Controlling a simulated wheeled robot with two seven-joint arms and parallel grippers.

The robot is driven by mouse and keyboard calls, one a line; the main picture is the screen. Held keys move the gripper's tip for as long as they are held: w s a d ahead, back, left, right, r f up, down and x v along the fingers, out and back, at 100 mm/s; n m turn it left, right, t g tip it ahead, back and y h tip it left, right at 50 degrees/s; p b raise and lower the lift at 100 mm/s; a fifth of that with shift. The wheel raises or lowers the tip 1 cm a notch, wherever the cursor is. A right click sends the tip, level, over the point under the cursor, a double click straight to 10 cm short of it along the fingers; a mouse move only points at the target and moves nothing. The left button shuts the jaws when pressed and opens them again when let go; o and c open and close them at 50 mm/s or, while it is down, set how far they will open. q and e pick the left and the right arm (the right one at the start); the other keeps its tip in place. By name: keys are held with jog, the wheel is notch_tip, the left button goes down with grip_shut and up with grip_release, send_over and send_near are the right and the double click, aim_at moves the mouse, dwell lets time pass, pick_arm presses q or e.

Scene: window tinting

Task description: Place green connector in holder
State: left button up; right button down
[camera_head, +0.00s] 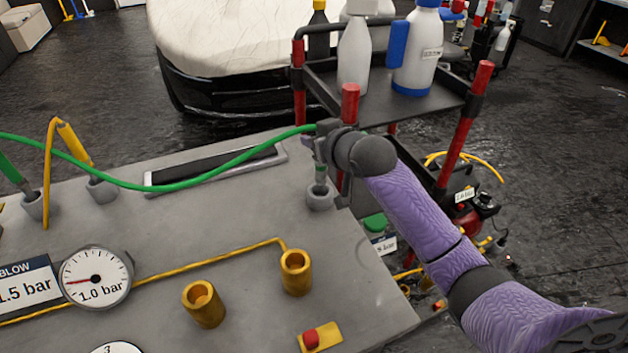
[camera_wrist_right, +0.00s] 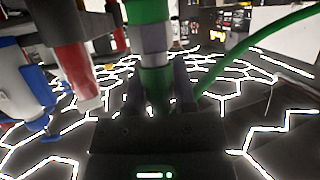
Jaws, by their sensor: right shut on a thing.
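My right gripper (camera_head: 326,150) is shut on the green connector (camera_head: 320,172), near the right back of the grey bench. The connector is upright, with its lower end at the mouth of a grey cup-shaped holder (camera_head: 319,200); I cannot tell how deep it sits. In the right wrist view the connector (camera_wrist_right: 150,75) is green with a grey band, between the fingers (camera_wrist_right: 155,100). A green hose (camera_head: 190,186) runs from it to the left. My left gripper is out of view.
Two more grey holders stand at the left, one with a green connector (camera_head: 12,172), one with a yellow connector (camera_head: 75,145). A cart with bottles (camera_head: 418,50) stands close behind my right arm.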

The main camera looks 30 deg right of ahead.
notch_tip(320, 180, down, 6)
jog(key=shift+r+b, duration=0.15)
jog(key=shift+b, duration=0.75)
jog(key=shift+r, duration=0.1)
jog(key=shift+c, duration=2.1)
grip_release()
jog(key=p, duration=0.4)
send_near(316, 163)
jog(key=shift+d+f, duration=0.4)
jog(key=shift+d, duration=0.1)
